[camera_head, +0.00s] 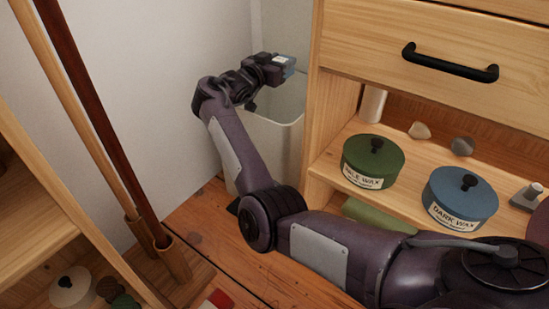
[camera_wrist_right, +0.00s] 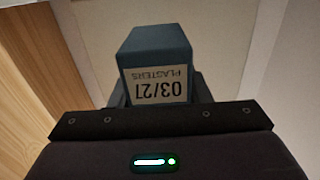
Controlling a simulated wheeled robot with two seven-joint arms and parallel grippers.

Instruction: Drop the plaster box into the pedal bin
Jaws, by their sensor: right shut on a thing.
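The plaster box (camera_wrist_right: 156,48) is blue with a pale label reading "03/27 PLASTERS", upside down in the right wrist view. It also shows small in the head view (camera_head: 285,62). My right gripper (camera_head: 280,66) is shut on it and holds it up at the pedal bin's opening, in the head view. The pedal bin (camera_head: 270,150) is pale, with its lid (camera_head: 285,30) standing raised behind the opening. Its inside is mostly hidden. My left gripper is not in view.
A wooden cabinet (camera_head: 440,45) with a black-handled drawer stands right of the bin. Its shelf holds a green tin (camera_head: 372,165) and a blue tin (camera_head: 460,205). A white wall is at left, with tall poles (camera_head: 85,100) and a wooden shelf (camera_head: 30,215).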

